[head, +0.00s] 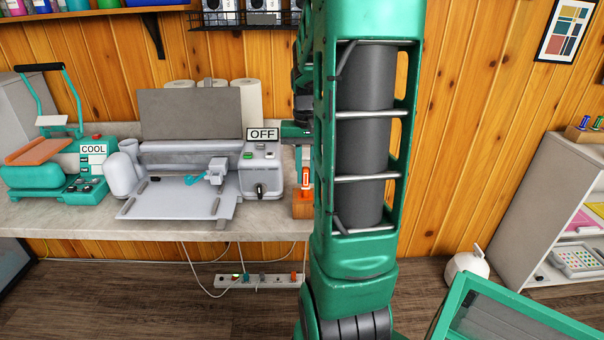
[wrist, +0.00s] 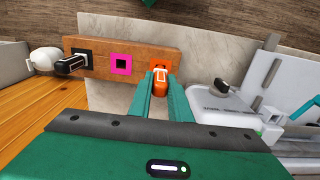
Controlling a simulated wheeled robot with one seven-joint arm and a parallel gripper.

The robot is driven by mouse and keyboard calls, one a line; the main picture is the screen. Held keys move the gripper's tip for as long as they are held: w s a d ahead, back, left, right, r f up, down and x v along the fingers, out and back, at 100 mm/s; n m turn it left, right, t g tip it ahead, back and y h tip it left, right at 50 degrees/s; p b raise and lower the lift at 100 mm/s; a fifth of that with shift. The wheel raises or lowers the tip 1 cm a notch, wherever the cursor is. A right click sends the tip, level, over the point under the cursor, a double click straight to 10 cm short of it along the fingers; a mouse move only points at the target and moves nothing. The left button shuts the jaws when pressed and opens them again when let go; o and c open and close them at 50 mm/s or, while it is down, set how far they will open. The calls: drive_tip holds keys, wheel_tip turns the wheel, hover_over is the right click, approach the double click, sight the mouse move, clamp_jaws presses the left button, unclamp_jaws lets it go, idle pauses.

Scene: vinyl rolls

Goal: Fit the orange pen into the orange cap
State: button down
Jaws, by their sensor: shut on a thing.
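The orange pen (wrist: 161,83) is between the two teal fingertips of my gripper (wrist: 160,74), which is shut on it. In the wrist view the pen overlaps the orange cap (wrist: 162,67) at the right end of a wooden block (wrist: 142,60). I cannot tell how deep the tip sits, as the pen and fingers hide the cap's opening. In the head view the orange pen (head: 305,181) stands roughly upright above the wooden block (head: 302,209), beside my arm. My fingers are mostly hidden there.
The block also bears a magenta square holder (wrist: 121,64), empty, and a black pen (wrist: 72,66) in a black holder. A grey cutting machine (head: 190,165) with an OFF sign stands just left of the block on the counter (head: 60,218). A teal heat press (head: 90,182) is farther left.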

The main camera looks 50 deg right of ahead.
sight(305, 186)
drive_tip(key=shift+a+f, duration=0.1)
drive_tip(key=shift+f, duration=1.45)
idle(1.9)
drive_tip(key=c, duration=1.1)
unclamp_jaws()
drive_tip(key=shift+r, duration=0.15)
drive_tip(key=shift+r, duration=3.4)
drive_tip(key=s+a+f+n, duration=0.1)
drive_tip(key=s+a, duration=0.3)
drive_tip(key=a, duration=0.1)
drive_tip(key=s+a+f+n, duration=0.1)
drive_tip(key=s+a, duration=0.4)
drive_tip(key=a, duration=0.1)
drive_tip(key=s+a+n, duration=0.1)
drive_tip(key=s+a, duration=0.3)
drive_tip(key=a, duration=0.1)
drive_tip(key=shift+s+a+f+n, duration=0.3)
drive_tip(key=shift+a+f, duration=0.1)
